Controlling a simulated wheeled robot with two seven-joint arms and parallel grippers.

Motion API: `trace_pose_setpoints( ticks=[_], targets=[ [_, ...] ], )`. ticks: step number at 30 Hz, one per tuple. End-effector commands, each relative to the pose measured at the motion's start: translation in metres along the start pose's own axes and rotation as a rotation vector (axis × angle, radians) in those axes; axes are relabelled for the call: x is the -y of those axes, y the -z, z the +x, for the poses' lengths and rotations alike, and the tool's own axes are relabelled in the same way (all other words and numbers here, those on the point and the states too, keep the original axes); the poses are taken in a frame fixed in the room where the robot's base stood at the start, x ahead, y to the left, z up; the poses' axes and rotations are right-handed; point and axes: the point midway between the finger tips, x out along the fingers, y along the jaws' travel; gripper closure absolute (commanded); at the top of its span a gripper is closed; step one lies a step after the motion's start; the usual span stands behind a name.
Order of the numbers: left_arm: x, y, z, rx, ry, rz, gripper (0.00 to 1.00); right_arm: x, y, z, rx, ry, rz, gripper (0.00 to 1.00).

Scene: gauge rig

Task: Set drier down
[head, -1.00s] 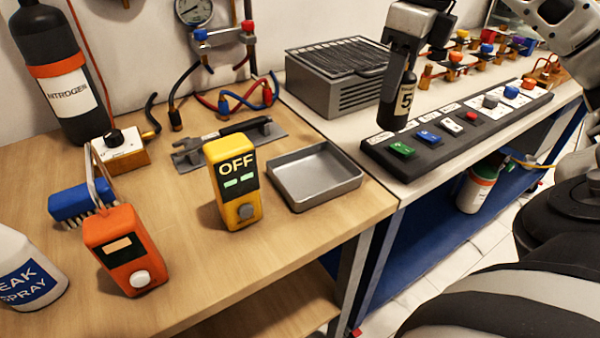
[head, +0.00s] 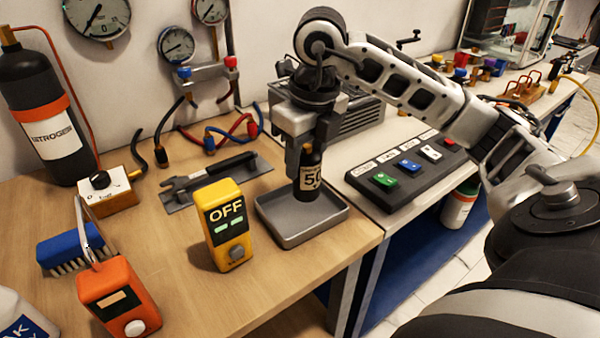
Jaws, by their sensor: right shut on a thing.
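The drier appears to be the small dark bottle-shaped cylinder (head: 308,185) with a tan label reading "50". It is upright, over the grey metal tray (head: 272,232) on the wooden bench. My right gripper (head: 307,150) is shut on its upper part, from above. The drier's lower end shows against the inside of the tray; I cannot tell whether it touches the tray floor. My left gripper is not in view.
A yellow "OFF" meter (head: 225,225) stands close left of the tray. A trowel-like tool (head: 215,180) lies behind it. An orange device (head: 117,298), blue brush (head: 75,250) and nitrogen cylinder (head: 45,125) are at left. A black switch panel (head: 405,178) is at right.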

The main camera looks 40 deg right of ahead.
Motion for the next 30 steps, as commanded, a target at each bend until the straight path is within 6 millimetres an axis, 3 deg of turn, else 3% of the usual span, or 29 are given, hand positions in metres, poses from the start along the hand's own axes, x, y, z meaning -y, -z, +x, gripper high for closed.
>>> trace_pose_setpoints(
  ticks=[10, 22, 23, 25, 30],
  targets=[
    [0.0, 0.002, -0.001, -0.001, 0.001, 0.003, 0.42, -0.007, -0.001, 0.039, -0.002, 0.001, 0.001, 0.87],
    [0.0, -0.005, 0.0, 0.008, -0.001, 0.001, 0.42, -0.007, 0.0, 0.045, 0.002, 0.0, -0.001, 0.87],
    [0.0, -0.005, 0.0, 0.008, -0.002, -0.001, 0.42, -0.007, 0.0, 0.046, 0.001, 0.0, -0.001, 0.55],
    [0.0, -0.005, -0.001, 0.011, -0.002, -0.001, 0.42, -0.007, 0.0, 0.044, 0.0, 0.0, -0.001, 0.36],
    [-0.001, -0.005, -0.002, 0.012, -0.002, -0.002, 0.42, -0.007, 0.0, 0.044, 0.0, 0.0, -0.001, 0.36]
  ],
)
